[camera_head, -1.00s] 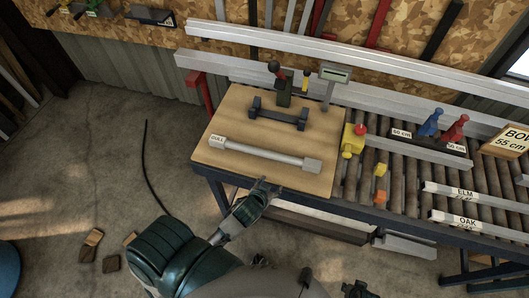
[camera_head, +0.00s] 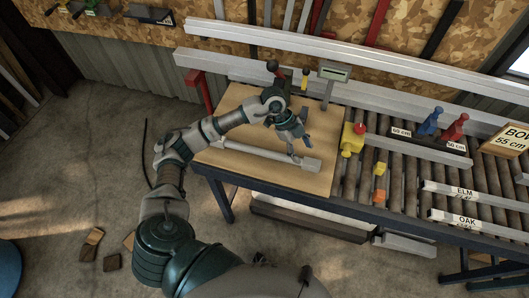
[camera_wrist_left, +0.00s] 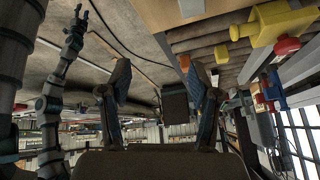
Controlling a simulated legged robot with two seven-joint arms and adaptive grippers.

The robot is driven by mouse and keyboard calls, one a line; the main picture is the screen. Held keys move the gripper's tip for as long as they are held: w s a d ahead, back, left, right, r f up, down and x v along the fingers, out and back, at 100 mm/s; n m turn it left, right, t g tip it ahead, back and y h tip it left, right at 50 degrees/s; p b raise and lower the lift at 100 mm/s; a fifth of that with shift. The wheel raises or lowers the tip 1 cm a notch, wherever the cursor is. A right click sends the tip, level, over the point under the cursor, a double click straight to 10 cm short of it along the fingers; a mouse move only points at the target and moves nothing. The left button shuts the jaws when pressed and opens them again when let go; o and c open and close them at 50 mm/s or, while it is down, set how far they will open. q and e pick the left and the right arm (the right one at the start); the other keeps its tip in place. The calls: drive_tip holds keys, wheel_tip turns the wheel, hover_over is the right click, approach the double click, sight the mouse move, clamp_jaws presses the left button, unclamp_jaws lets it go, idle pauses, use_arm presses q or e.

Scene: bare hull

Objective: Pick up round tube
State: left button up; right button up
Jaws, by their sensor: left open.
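The round tube (camera_head: 262,153) is a long pale grey bar with a thicker block at its right end. It lies on the wooden board (camera_head: 229,167) on the bench. My left gripper (camera_head: 302,149) is open above the board, close to the tube's right end. Whether it touches the tube I cannot tell. In the left wrist view the two fingers (camera_wrist_left: 160,80) stand apart, and I cannot make out the tube between them. My right gripper is not clearly shown.
Behind the left gripper stand a lever (camera_head: 272,66) and a grey display post (camera_head: 334,72). Wooden blocks (camera_head: 93,237) lie on the floor.

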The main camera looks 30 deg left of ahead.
use_arm(q)
drive_tip(key=w+a+r+n+y, duration=0.15)
drive_tip(key=a+n+y, duration=0.4)
drive_tip(key=a, duration=1.05)
hover_over(263, 150)
drive_tip(key=shift+m+y, duration=0.35)
drive_tip(key=f, duration=0.6)
drive_tip(key=f+p, duration=0.1)
drive_tip(key=f, duration=0.2)
drive_tip(key=shift+w+d+f, duration=0.1)
drive_tip(key=shift+d+f, duration=0.15)
drive_tip(key=shift+f, duration=0.1)
drive_tip(key=f, duration=0.4)
drive_tip(key=a+f, duration=0.1)
drive_tip(key=f, duration=0.1)
drive_tip(key=shift+p, duration=0.35)
drive_tip(key=shift+d+f, duration=0.1)
drive_tip(key=shift+f, duration=0.1)
drive_tip(key=shift+d, duration=0.2)
use_arm(e)
drive_tip(key=s, duration=0.4)
drive_tip(key=shift+s+d, duration=0.2)
drive_tip(key=shift+s, duration=0.15)
use_arm(q)
drive_tip(key=shift+c, duration=1)
drive_tip(key=c, duration=0.8)
clamp_jaws()
drive_tip(key=shift+a, duration=0.1)
use_arm(e)
drive_tip(key=shift+d, duration=0.15)
